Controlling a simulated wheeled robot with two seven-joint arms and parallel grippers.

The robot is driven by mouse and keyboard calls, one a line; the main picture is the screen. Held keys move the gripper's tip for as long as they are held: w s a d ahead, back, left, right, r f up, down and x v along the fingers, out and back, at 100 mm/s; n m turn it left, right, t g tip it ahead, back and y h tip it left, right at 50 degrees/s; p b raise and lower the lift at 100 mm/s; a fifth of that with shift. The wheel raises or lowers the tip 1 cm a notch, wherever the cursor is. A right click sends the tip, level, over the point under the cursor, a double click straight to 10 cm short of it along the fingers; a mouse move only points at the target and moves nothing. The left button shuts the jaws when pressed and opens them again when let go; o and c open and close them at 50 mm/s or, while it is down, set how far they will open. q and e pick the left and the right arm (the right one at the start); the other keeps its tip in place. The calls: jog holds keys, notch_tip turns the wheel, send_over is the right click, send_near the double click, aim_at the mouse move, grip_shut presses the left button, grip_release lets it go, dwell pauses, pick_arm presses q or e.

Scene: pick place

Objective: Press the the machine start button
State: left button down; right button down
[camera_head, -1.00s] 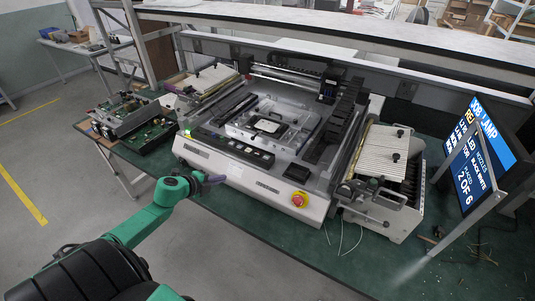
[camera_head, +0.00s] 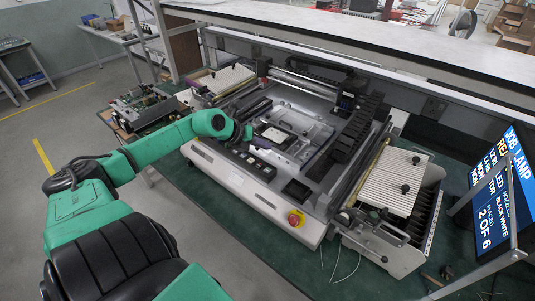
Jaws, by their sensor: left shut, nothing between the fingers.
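The machine (camera_head: 265,200) is a white and grey bench unit on a green-topped table. Its front has a black control strip (camera_head: 257,167) with small buttons, too small to tell which one is the start button. My left gripper (camera_head: 246,132) is shut and empty, over the left part of the machine near the control strip. I cannot tell whether the fingertips touch anything. My right gripper is not in view.
A ribbed feeder block (camera_head: 395,185) stands at the right of the machine and a screen (camera_head: 497,195) beyond it. Circuit boards (camera_head: 142,108) lie on the table's left end. A long white ledge (camera_head: 370,45) runs behind. The table's front strip is mostly clear.

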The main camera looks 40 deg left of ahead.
pick_arm(q)
jog(key=b, duration=0.7)
send_over(271, 169)
jog(key=s, duration=0.3)
jog(key=f, duration=0.8)
jog(key=shift+w+a, duration=0.25)
jog(key=shift+a, duration=0.15)
jog(key=shift+w+f+b, duration=0.1)
jog(key=shift+f+b, duration=0.4)
jog(key=shift+b, duration=0.05)
jog(key=shift+r, duration=0.1)
jog(key=shift+f, duration=0.45)
jog(key=shift+f+b, duration=0.3)
jog(key=shift+f, duration=0.15)
jog(key=shift+r, duration=0.1)
jog(key=shift+r+p, duration=0.8)
jog(key=shift+p, duration=0.15)
